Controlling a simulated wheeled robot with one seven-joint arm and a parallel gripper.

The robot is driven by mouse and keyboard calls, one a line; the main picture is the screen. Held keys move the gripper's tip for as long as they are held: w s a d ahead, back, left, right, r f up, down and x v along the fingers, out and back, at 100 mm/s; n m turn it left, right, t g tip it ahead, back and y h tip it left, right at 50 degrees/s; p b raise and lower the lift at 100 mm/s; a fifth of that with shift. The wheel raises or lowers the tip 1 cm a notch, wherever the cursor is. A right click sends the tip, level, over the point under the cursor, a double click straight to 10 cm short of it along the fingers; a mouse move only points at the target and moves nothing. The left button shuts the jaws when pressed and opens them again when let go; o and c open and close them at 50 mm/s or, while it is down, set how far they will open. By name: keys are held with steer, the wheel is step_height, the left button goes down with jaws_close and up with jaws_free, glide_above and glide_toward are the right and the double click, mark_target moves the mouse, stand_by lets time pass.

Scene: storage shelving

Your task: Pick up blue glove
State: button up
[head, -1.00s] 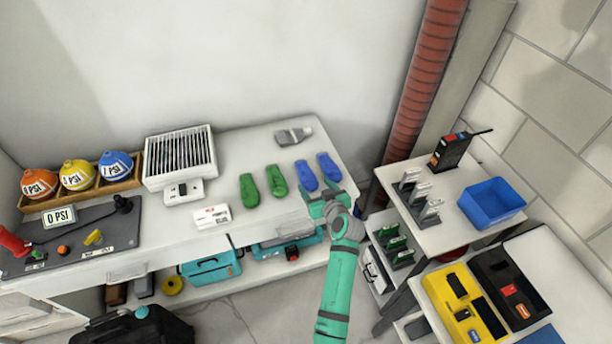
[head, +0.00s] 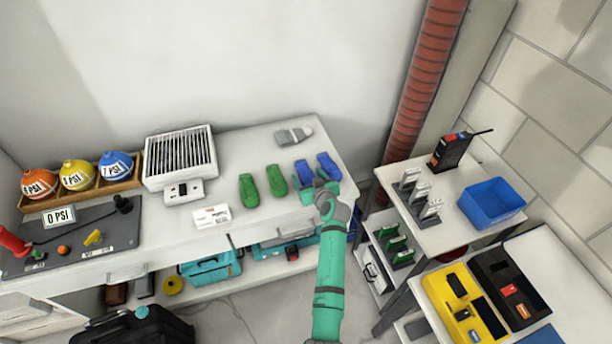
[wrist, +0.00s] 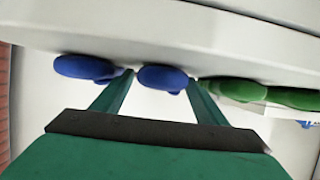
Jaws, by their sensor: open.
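Two blue gloves lie side by side near the right end of the white workbench. The left blue glove (head: 304,170) is beside the green gloves, and the right blue glove (head: 329,166) is close to the bench's right edge. My gripper (head: 316,184) is open at the near ends of the blue gloves. In the wrist view, the left blue glove (wrist: 162,78) shows between my gripper's (wrist: 161,82) two spread fingers, with no clear grip on it. The right blue glove (wrist: 85,67) lies outside the fingers there.
Two green gloves (head: 262,185) lie left of the blue ones. A slatted white box (head: 180,157) stands farther left. A red ribbed pipe (head: 415,100) and a cart with a blue bin (head: 492,203) are at right.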

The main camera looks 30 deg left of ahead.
steer(key=c, duration=1.1)
steer(key=shift+c, duration=0.2)
